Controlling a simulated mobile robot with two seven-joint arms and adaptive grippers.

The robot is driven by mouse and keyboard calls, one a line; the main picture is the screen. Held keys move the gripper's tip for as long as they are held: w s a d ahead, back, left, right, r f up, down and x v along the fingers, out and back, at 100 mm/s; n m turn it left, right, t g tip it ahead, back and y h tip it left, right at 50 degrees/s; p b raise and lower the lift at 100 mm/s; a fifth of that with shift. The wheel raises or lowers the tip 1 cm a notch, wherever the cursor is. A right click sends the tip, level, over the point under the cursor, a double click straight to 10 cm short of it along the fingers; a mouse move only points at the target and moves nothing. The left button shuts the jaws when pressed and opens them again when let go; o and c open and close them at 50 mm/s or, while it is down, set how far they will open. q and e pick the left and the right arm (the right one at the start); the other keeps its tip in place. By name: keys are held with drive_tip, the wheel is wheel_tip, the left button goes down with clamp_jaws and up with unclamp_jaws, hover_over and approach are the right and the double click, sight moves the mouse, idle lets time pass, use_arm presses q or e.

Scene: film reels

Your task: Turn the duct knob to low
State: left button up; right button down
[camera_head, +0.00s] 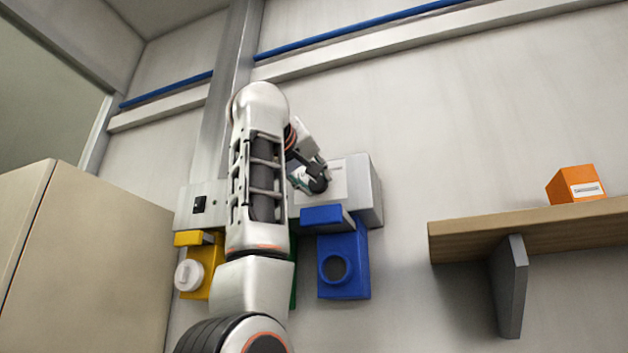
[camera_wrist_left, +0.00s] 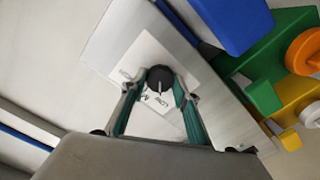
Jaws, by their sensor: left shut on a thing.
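The black duct knob (camera_wrist_left: 160,76) sits on a white label plate (camera_wrist_left: 150,52) on the face of a grey metal box (camera_head: 366,190). My left gripper (camera_wrist_left: 157,90) has its two green-padded fingers closed on either side of the knob. In the head view my left gripper (camera_head: 306,174) reaches the box face, with the dark knob (camera_head: 318,185) at its fingertips. A pale pointer line on the knob points towards the lower part of the label in the wrist view. Printed words show there, one reading like LOW; the others are hard to read. My right gripper is not in view.
Below the box are a blue unit (camera_head: 358,265) with a round socket, a yellow unit (camera_head: 205,283) with a white knob, and a green unit mostly behind my arm. A wooden shelf (camera_head: 520,228) holds an orange box (camera_head: 573,186) at right. A beige cabinet (camera_head: 100,270) stands left.

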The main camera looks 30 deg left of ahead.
use_arm(q)
drive_tip(key=shift+n, duration=0.4)
drive_tip(key=o, duration=1.1)
drive_tip(key=shift+c, duration=0.2)
drive_tip(key=shift+o, duration=0.3)
drive_tip(key=v, duration=1.2)
